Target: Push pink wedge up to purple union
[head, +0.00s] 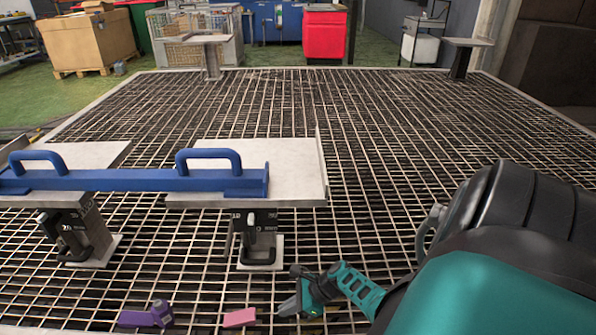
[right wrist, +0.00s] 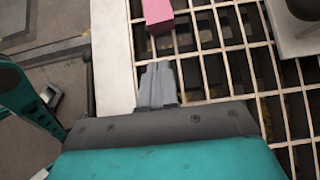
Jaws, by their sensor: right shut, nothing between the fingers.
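The pink wedge (head: 239,317) lies on the metal grating near the bottom of the head view. The purple union (head: 147,316) lies to its left, with a clear gap between them. My right gripper (head: 287,307) is shut and empty, low over the grating, just to the right of the pink wedge and apart from it. In the right wrist view the shut fingers (right wrist: 158,70) point toward the pink wedge (right wrist: 157,14), which is cut off by the top edge, with a short gap between. My left gripper is not in view.
The grating (head: 390,220) is open around the two parts. Behind them stand two pedestals with flat plates (head: 265,160), and a blue bar with handles (head: 130,180) lies across the plates. A pale border strip (right wrist: 113,60) edges the grating in the right wrist view.

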